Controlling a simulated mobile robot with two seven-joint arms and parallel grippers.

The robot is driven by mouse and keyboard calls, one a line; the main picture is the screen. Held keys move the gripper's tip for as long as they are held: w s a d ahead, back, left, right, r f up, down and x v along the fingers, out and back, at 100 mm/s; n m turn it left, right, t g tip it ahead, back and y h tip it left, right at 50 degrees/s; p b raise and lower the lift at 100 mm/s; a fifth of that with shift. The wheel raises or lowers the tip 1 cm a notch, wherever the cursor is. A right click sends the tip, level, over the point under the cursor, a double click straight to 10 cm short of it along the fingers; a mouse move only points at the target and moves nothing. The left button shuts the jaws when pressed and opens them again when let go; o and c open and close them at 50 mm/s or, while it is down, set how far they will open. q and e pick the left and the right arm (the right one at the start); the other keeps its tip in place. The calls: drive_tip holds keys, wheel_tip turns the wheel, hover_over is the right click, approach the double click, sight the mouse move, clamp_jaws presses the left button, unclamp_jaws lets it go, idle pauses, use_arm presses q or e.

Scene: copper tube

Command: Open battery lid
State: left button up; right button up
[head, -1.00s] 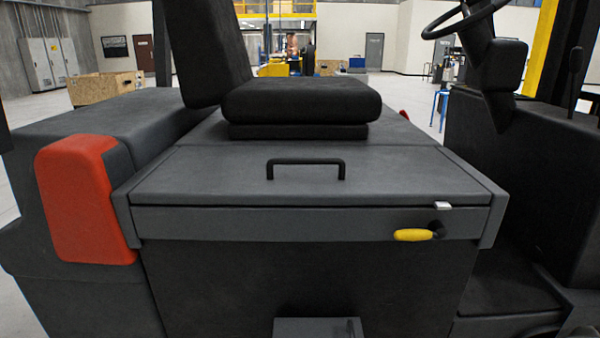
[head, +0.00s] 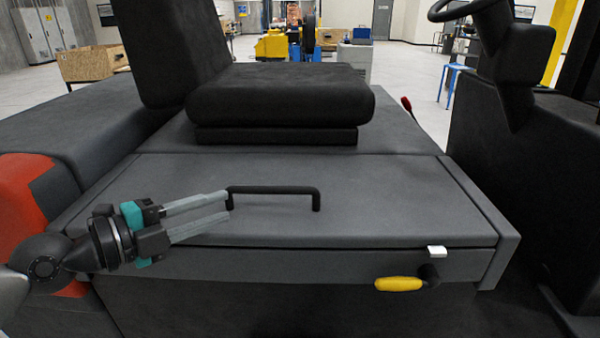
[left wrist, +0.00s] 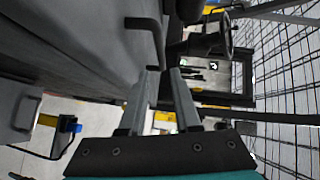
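The battery lid (head: 385,215) is a flat dark grey panel and lies shut in front of the seat. Its black bar handle (head: 275,189) stands on top. My left gripper (head: 228,204) is at the handle's left end, fingers parted and pointing right. In the left wrist view the handle (left wrist: 152,30) shows just past the fingertips (left wrist: 164,72); I cannot tell if they touch it. A yellow-gripped lever (head: 398,284) and a small white tab (head: 437,252) sit at the lid's front right edge. My right gripper is not in view.
The black seat (head: 280,95) stands behind the lid, its backrest at the left. A steering column (head: 500,75) rises at the right. A red cover (head: 25,195) is at the left. The space above the lid's right half is clear.

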sight(276, 188)
use_arm(q)
drive_tip(key=p+x, duration=0.2)
drive_tip(key=x, duration=0.1)
drive_tip(key=shift+w+d+r, duration=0.1)
drive_tip(key=shift+d+r, duration=0.05)
drive_tip(key=p+x, duration=0.2)
drive_tip(key=x, duration=0.8)
drive_tip(key=shift+w+p, duration=0.1)
drive_tip(key=shift+p, duration=0.25)
drive_tip(key=shift+w+d+f, duration=0.3)
drive_tip(key=shift+w+d, duration=0.15)
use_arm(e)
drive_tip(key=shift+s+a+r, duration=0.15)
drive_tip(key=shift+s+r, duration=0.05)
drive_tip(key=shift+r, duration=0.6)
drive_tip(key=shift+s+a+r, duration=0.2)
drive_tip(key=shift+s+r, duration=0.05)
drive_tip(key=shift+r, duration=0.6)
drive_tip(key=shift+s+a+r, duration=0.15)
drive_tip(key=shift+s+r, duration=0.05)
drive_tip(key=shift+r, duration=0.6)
use_arm(q)
clamp_jaws()
